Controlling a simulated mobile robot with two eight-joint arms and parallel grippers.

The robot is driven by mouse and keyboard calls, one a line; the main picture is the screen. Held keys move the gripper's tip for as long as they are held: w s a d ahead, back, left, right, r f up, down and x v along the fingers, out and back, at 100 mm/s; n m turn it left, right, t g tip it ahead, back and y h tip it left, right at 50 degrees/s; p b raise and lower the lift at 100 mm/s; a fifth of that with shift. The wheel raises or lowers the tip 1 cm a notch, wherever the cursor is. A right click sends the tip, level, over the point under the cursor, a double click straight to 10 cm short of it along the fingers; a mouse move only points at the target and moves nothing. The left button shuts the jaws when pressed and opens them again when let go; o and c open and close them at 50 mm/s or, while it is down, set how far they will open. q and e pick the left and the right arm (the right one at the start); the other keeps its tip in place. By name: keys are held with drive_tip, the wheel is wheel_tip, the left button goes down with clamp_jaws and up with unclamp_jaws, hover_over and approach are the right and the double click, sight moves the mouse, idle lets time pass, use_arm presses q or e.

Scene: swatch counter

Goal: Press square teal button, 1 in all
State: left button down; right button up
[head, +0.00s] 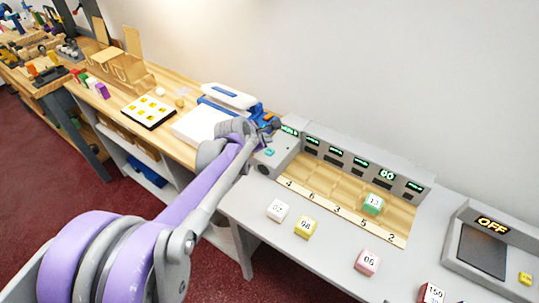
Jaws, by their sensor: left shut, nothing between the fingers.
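A small teal button (270,152) sits on top of the grey housing at the left end of the grey console (368,161). It is too small here to make out its exact shape or whether it is pushed in. My left arm reaches in from the lower left. My left gripper (272,125) is shut and empty, just behind the button in the picture. I cannot tell its height above the housing, and no contact with the button shows. My right gripper is not in view.
The console has a wooden tray with lanes and a green cube (373,204) in it. White (278,210), yellow (304,227) and pink (367,261) cubes lie on the grey counter. A device reading OFF (493,225) stands at right. A white-and-blue machine (205,120) is at left.

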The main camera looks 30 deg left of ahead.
sight(270, 148)
use_arm(q)
wheel_tip(270, 148, down, 2)
drive_tip(key=shift+f+b, duration=0.2)
drive_tip(key=shift+b, duration=0.25)
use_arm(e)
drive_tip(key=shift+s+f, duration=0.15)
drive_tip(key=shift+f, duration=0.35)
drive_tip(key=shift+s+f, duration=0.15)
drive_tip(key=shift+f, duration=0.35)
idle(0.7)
use_arm(q)
drive_tip(key=shift+f+b, duration=0.3)
drive_tip(key=shift+f, duration=0.1)
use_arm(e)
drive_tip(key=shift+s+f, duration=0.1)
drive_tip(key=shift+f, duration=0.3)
